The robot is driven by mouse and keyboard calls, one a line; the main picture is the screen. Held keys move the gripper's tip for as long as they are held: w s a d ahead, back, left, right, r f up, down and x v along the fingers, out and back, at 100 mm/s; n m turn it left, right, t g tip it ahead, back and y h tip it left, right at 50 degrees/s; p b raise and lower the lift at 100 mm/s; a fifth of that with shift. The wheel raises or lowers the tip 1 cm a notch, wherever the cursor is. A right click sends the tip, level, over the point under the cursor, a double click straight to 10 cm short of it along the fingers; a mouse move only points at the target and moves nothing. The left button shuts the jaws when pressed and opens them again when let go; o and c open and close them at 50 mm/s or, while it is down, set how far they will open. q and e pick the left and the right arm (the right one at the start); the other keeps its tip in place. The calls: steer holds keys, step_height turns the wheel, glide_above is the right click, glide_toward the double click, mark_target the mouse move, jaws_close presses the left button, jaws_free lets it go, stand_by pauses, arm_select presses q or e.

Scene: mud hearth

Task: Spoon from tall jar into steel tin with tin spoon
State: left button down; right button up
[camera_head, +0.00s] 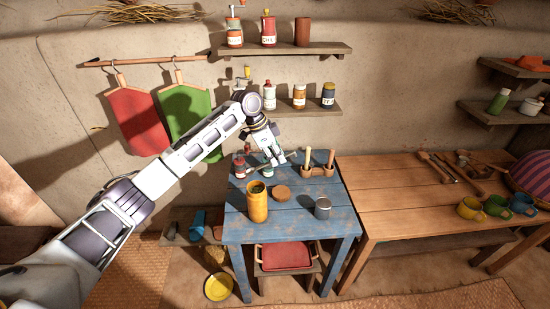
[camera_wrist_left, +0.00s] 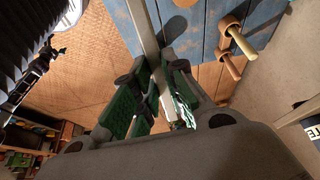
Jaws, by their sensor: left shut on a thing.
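My left gripper (camera_head: 280,161) is over the back of the blue table, and its green-padded fingers (camera_wrist_left: 155,98) show in the left wrist view. They are shut on a flat grey metal handle, which looks like the tin spoon (camera_wrist_left: 145,32); its far end is outside that view. The tall jar (camera_head: 257,205) is yellow, stands upright and is open at the top, with dark contents. The steel tin (camera_head: 322,210) is a small grey cylinder at the right front of the table. Both stand in front of the gripper, apart from it. My right gripper is not in view.
A round cork lid (camera_head: 281,192) lies between jar and tin. Two wooden-handled tools in small holders (camera_head: 308,168) stand right of my gripper; small red-topped jars (camera_head: 240,168) stand left. A wall shelf (camera_head: 310,108) with jars is behind. The blue table's front (camera_head: 290,232) is clear.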

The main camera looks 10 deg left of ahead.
mark_target(267, 164)
arm_select(q)
steer(key=shift+n+t, duration=0.3)
steer(key=shift+n, duration=0.2)
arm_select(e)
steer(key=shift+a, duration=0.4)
arm_select(q)
steer(key=shift+a+f+h, duration=0.15)
steer(key=shift+h, duration=0.25)
steer(key=shift+s+a+f+t+h, duration=0.2)
steer(key=shift+a+f+t+h, duration=0.05)
steer(key=shift+a+h, duration=0.2)
steer(key=shift+s+a+f+t+h, duration=0.15)
steer(key=shift+a+f+t+h, duration=0.1)
steer(key=shift+a+h, duration=0.15)
steer(key=shift+s+a+f+h+b, duration=0.2)
steer(key=shift+a+f+h+b, duration=0.15)
steer(key=shift+h+b, duration=0.25)
steer(key=b, duration=0.1)
steer(key=a+t+h+b, duration=0.1)
steer(key=b, duration=0.1)
steer(key=shift+s+f, duration=0.15)
steer(key=shift+f, duration=0.15)
steer(key=shift+f+h+b, duration=0.25)
steer(key=shift+f+b, duration=0.4)
steer(key=shift+f, duration=0.55)
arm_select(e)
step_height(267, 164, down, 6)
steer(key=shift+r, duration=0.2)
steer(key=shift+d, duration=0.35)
